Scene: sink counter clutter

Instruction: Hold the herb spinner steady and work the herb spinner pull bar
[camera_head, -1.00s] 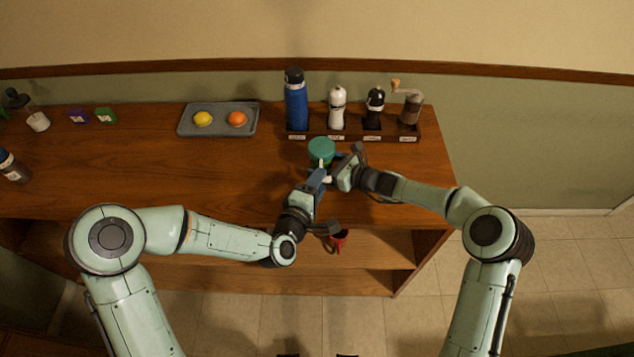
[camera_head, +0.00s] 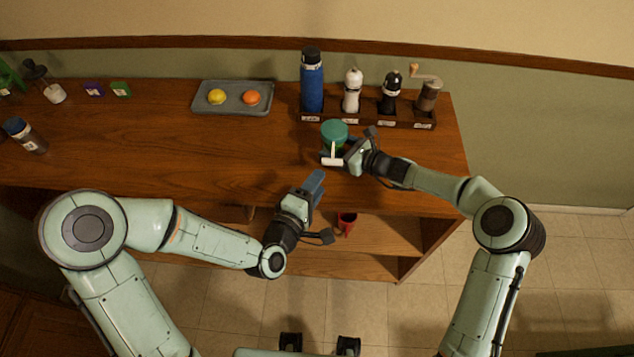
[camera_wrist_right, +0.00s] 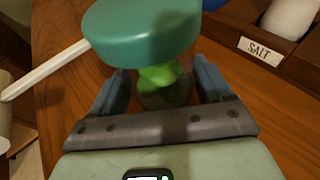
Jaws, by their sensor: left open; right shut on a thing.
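The herb spinner has a round teal lid (camera_head: 334,130) and stands on the counter in front of the row of grinders. Its clear bowl (camera_wrist_right: 165,92) holds green herbs in the right wrist view. The white pull bar (camera_head: 332,161) stands out from the lid toward me on a white stem, which also shows in the right wrist view (camera_wrist_right: 45,70). My right gripper (camera_head: 350,150) is shut on the spinner's bowl, one finger on each side below the lid. My left gripper (camera_head: 316,178) is open and empty, nearer to me than the bar and apart from it.
A blue bottle (camera_head: 312,85), white (camera_head: 352,92) and black (camera_head: 390,93) grinders and a crank grinder (camera_head: 428,95) stand in a labelled rack behind the spinner. A grey tray (camera_head: 233,109) holds a lemon and an orange. A red mug (camera_head: 346,222) sits on the lower shelf. The counter's left middle is clear.

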